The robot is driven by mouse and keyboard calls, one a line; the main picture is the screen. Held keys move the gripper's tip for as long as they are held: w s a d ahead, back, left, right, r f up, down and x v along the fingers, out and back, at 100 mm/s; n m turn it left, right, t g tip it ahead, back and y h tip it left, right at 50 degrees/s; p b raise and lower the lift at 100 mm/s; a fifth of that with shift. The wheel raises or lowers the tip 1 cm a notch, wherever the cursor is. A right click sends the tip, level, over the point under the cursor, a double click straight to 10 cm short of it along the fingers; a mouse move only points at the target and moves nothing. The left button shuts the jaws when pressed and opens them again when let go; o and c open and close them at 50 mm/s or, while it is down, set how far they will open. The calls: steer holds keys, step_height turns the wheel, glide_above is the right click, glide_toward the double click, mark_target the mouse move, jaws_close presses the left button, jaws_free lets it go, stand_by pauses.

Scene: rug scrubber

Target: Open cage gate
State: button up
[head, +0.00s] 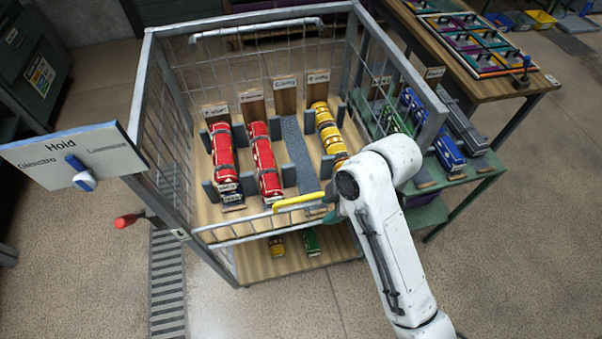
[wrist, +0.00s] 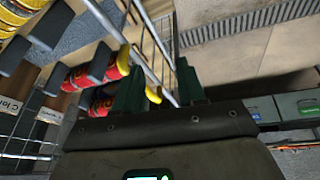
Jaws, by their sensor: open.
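The cage (head: 149,95) is a grey metal frame with wire-mesh sides. Its low barred gate (head: 225,236) spans the front edge of the shelf and carries a yellow handle (head: 299,201). My gripper (head: 331,207) is at the right end of this handle, partly hidden by my white arm. In the wrist view my gripper (wrist: 160,88) shows two dark green fingers spread apart, with wire bars (wrist: 151,62) close beyond them. A small yellow piece shows beside the left finger; I cannot tell whether the fingers touch the handle.
Red rolls (head: 264,165) and yellow rolls (head: 328,130) lie in marked lanes inside the cage. A sign reading "Hold" (head: 75,153) with a blue knob stands at left, above a red handle (head: 128,220). A green rack (head: 455,190) and wooden table (head: 480,85) stand right. Front floor is clear.

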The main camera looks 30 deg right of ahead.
mark_target(297, 199)
steer(key=w+r+n+p, duration=0.3)
steer(key=r+p, duration=0.1)
steer(key=r, duration=0.5)
steer(key=shift+y, duration=0.3)
steer(key=x, duration=0.3)
steer(key=p+x, duration=0.1)
steer(key=x, duration=0.7)
steer(key=shift+w+a, duration=0.2)
steer(key=shift+w, duration=0.1)
steer(key=shift+c, duration=0.4)
jaws_close()
